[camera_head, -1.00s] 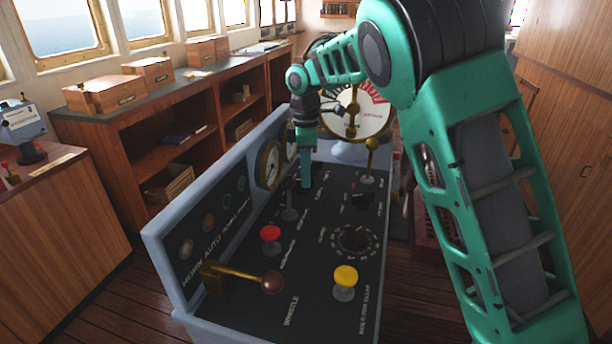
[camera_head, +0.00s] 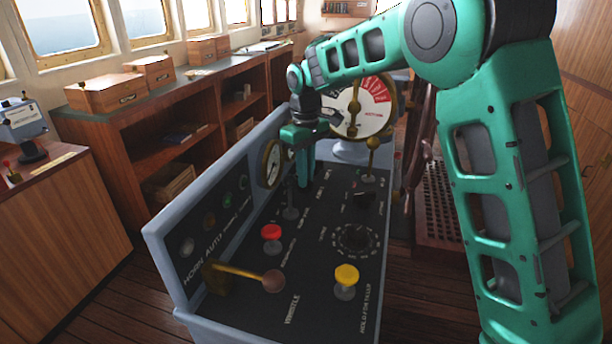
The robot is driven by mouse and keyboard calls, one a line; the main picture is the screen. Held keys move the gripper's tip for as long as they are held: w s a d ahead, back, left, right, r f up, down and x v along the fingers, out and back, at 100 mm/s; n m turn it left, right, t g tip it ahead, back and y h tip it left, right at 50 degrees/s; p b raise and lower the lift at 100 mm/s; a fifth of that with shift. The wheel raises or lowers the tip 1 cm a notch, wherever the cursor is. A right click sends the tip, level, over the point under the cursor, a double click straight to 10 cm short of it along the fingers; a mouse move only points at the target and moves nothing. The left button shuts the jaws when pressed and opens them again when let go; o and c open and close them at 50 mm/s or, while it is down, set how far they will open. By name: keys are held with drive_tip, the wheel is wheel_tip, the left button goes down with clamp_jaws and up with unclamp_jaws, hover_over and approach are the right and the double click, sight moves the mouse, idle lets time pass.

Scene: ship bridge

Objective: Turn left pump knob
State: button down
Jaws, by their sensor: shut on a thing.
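My gripper (camera_head: 305,184) points straight down at the far left part of the dark console panel (camera_head: 320,260). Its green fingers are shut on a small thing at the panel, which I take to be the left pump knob. The fingers hide that knob, so its angle cannot be seen. A similar black knob (camera_head: 365,200) stands to the right of my gripper, apart from it.
Nearer are a red button (camera_head: 271,234), a black dial (camera_head: 355,239), a yellow button (camera_head: 346,277) and a brass whistle lever (camera_head: 250,274). A brass lever (camera_head: 372,160) and a large gauge (camera_head: 360,108) stand behind.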

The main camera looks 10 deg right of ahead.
drive_tip(key=shift+w+r+m, duration=0.1)
drive_tip(key=shift+w+m, duration=0.05)
drive_tip(key=shift+m, duration=0.25)
drive_tip(key=c, duration=1.9)
unclamp_jaws()
drive_tip(key=shift+o, duration=0.4)
wheel_tip(320, 180, up, 11)
drive_tip(key=shift+f, duration=0.2)
drive_tip(key=shift+d, duration=0.1)
